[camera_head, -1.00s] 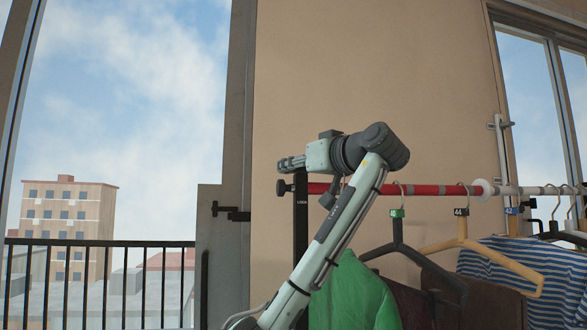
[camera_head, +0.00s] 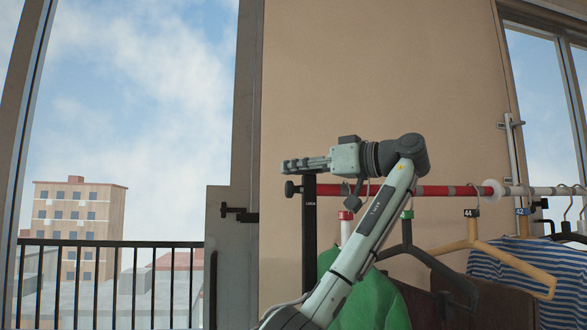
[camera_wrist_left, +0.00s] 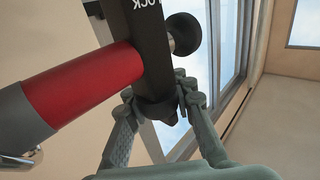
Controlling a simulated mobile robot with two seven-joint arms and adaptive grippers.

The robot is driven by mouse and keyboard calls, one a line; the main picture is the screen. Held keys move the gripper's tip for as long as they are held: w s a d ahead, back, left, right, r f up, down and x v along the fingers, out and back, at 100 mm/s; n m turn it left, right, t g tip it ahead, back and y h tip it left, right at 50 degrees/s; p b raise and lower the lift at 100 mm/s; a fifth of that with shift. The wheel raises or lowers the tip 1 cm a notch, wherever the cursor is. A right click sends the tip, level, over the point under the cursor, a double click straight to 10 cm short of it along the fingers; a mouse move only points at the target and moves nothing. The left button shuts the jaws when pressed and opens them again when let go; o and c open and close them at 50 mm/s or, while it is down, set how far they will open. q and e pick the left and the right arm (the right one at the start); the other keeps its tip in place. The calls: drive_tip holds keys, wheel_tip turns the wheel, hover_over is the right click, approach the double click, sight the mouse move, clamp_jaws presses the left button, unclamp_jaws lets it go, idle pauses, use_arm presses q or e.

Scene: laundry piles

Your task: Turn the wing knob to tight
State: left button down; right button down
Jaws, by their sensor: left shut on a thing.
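The black post (camera_head: 309,225) of the clothes rack stands upright, with lettering on its face. In the left wrist view the post (camera_wrist_left: 140,45) shows the word LOCK. A dark, tapered wing knob (camera_wrist_left: 157,112) sits at the post's end, between the fingers of my left gripper (camera_wrist_left: 158,97). Its exact angle is hard to make out. In the head view my left gripper (camera_head: 305,166) lies roughly level across the post's top, shut on the knob, and hides it. A round black knob (camera_head: 291,189) sticks out to the left of the post. My right gripper is in neither view.
A red rail (camera_head: 440,190) runs right from the post, with hangers such as a wooden one (camera_head: 490,245). A green garment (camera_head: 370,295) and a striped shirt (camera_head: 505,275) hang below. A wall (camera_head: 380,90) is behind; a balcony railing (camera_head: 110,280) is at left.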

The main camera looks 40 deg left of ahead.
use_arm(q)
drive_tip(key=shift+f, duration=0.15)
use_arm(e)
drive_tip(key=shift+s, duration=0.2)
use_arm(q)
drive_tip(key=c, duration=1.4)
unclamp_jaws()
drive_tip(key=shift+o, duration=0.5)
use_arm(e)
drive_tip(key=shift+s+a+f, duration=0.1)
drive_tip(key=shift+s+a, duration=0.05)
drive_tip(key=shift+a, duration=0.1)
use_arm(q)
drive_tip(key=w+d, duration=0.1)
drive_tip(key=d, duration=1.1)
